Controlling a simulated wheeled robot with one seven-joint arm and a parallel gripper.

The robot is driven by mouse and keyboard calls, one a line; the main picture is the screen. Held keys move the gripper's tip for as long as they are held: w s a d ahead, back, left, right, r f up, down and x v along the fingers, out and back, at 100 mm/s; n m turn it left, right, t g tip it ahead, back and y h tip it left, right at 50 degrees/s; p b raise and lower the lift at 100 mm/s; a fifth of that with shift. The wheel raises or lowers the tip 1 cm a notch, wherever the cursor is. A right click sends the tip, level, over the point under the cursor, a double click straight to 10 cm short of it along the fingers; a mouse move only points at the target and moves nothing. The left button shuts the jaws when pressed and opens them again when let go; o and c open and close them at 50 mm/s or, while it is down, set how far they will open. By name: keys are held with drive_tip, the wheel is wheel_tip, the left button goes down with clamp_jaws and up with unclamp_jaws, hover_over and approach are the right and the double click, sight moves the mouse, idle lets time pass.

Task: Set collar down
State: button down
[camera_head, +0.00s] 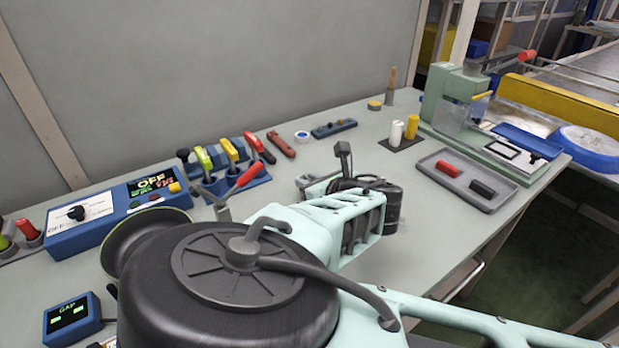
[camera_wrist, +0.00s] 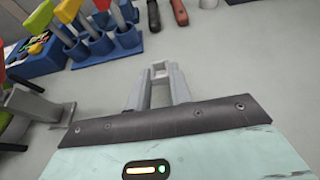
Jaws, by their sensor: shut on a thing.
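My gripper (camera_wrist: 162,86) points up the picture in the wrist view, its two grey fingers above the table. A small pale grey piece (camera_wrist: 160,68), which looks like the collar, is between the fingertips. Its shape is only partly visible. In the head view my gripper (camera_head: 308,186) is over the middle of the table, beyond my arm, which partly hides it. The collar cannot be made out there. I cannot tell whether the collar touches the grey table (camera_head: 420,235).
A red tool (camera_head: 281,144) lies behind. A grey tray (camera_head: 466,198) with a red and a black block is to the right. Bare table lies between.

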drive_tip(key=shift+f, duration=1.35)
drive_tip(key=shift+f, duration=0.1)
drive_tip(key=c, duration=1.3)
unclamp_jaws()
